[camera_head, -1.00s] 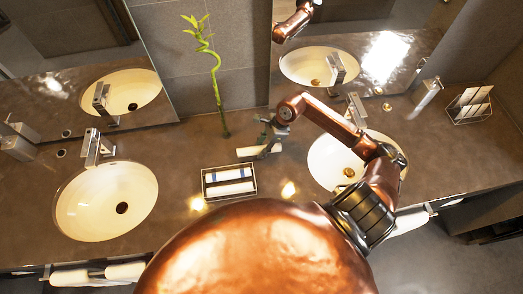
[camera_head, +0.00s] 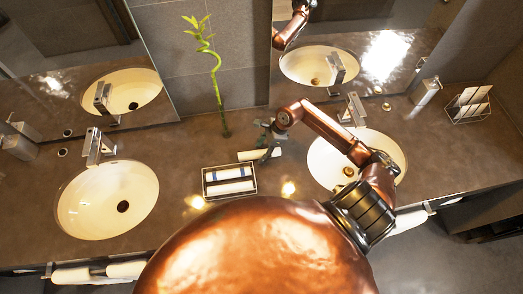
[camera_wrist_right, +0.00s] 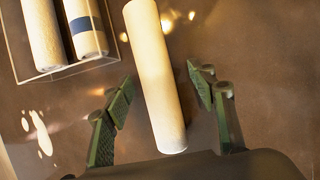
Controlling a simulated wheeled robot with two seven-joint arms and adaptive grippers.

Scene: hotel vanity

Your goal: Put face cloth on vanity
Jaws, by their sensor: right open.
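A rolled white face cloth (camera_head: 250,155) lies on the brown vanity top (camera_head: 160,150), behind the tray of rolls. In the right wrist view the face cloth (camera_wrist_right: 155,75) lies lengthwise between the fingers. My right gripper (camera_head: 268,143) is low over the vanity at the cloth. In the wrist view the right gripper (camera_wrist_right: 162,80) is open, with a gap between the cloth and each green finger. My left gripper is not in view.
A tray (camera_head: 204,184) with white rolls, one blue-banded, stands just in front of the cloth. A bamboo stalk (camera_head: 218,90) rises behind. Sinks (camera_head: 85,205) lie to both sides. A wire rack (camera_head: 468,104) stands at far right.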

